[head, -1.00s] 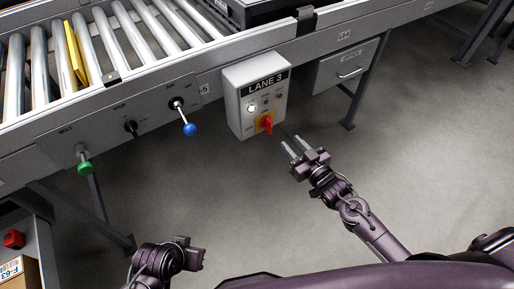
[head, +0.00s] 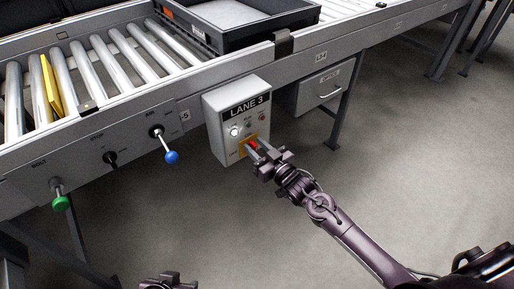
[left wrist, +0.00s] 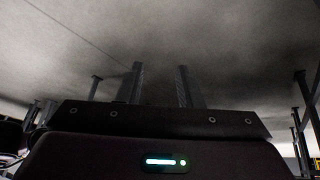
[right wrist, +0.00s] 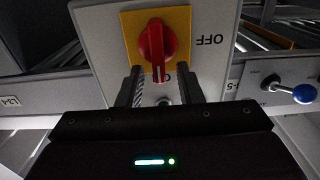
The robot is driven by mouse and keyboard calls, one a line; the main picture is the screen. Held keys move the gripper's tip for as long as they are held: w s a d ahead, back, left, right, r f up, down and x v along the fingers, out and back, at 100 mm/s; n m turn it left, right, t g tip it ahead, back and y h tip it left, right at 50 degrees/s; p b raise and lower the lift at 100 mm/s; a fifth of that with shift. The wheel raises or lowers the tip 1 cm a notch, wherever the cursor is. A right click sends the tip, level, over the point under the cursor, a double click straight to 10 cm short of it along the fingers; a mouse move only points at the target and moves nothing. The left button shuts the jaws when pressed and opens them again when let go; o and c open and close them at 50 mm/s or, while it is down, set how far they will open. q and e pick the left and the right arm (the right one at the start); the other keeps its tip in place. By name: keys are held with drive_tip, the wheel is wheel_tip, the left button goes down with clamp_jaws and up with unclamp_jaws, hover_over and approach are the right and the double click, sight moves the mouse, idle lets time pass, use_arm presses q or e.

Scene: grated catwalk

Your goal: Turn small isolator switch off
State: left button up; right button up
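The small isolator switch is a red rotary knob (right wrist: 157,52) on a yellow plate (right wrist: 184,22), with OFF printed beside it in the right wrist view. It sits low on the grey LANE 3 box (head: 223,112). My right gripper (head: 261,152) is at the knob in the head view, partly covering it. In the right wrist view its fingers (right wrist: 165,90) are apart, with the knob's lower end near the gap between them; contact cannot be told. My left gripper (head: 168,281) is at the bottom edge of the head view, away from the box. Its fingers (left wrist: 160,85) are apart and empty.
A blue-knobbed lever (head: 171,157), a black knob (head: 110,158) and a green knob (head: 61,203) are on the conveyor panel left of the box. A dark tray (head: 232,22) sits on the rollers. The floor in front is open.

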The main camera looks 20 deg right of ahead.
clamp_jaws()
